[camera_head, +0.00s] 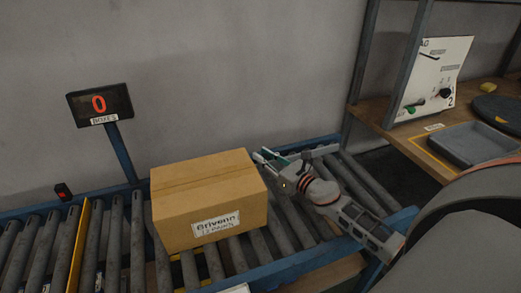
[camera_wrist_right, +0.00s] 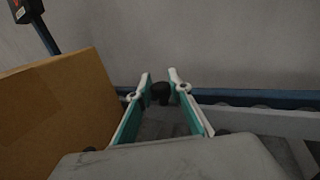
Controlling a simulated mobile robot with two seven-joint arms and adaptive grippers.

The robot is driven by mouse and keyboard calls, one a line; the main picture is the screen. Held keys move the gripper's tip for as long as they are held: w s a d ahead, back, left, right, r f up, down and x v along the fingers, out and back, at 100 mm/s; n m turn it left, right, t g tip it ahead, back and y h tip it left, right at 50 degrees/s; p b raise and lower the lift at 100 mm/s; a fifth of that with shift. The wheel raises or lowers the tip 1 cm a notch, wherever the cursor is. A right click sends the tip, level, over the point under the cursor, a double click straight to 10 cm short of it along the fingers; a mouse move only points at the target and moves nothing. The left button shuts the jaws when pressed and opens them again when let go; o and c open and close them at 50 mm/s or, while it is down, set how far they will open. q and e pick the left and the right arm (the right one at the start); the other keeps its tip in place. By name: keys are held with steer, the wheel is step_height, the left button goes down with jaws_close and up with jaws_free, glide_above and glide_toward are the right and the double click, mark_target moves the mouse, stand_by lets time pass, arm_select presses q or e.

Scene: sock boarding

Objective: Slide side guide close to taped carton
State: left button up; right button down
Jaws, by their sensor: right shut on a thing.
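The taped carton (camera_head: 208,200) is a closed brown box with a white label, resting on the roller conveyor. Its brown side also fills the left of the right wrist view (camera_wrist_right: 55,115). My right gripper (camera_head: 272,158) is just right of the carton, with its fingers pointing toward the wall. In the right wrist view it is shut on a dark knob (camera_wrist_right: 160,92), which seems to belong to the side guide. A grey bar of the guide (camera_wrist_right: 255,121) runs to the right there, and also shows beyond the gripper in the head view (camera_head: 322,151). My left gripper is out of view.
The conveyor's blue rail (camera_head: 285,270) runs along the front. A yellow strip (camera_head: 78,245) crosses the rollers left of the carton. A wooden bench (camera_head: 420,157) with a grey tray (camera_head: 468,143) is at the right.

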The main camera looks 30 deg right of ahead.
steer(key=shift+s+f, duration=0.1)
steer(key=shift+s, duration=0.1)
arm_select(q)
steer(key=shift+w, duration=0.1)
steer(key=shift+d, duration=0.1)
arm_select(e)
steer(key=shift+s, duration=0.1)
steer(key=c, duration=1.9)
jaws_free()
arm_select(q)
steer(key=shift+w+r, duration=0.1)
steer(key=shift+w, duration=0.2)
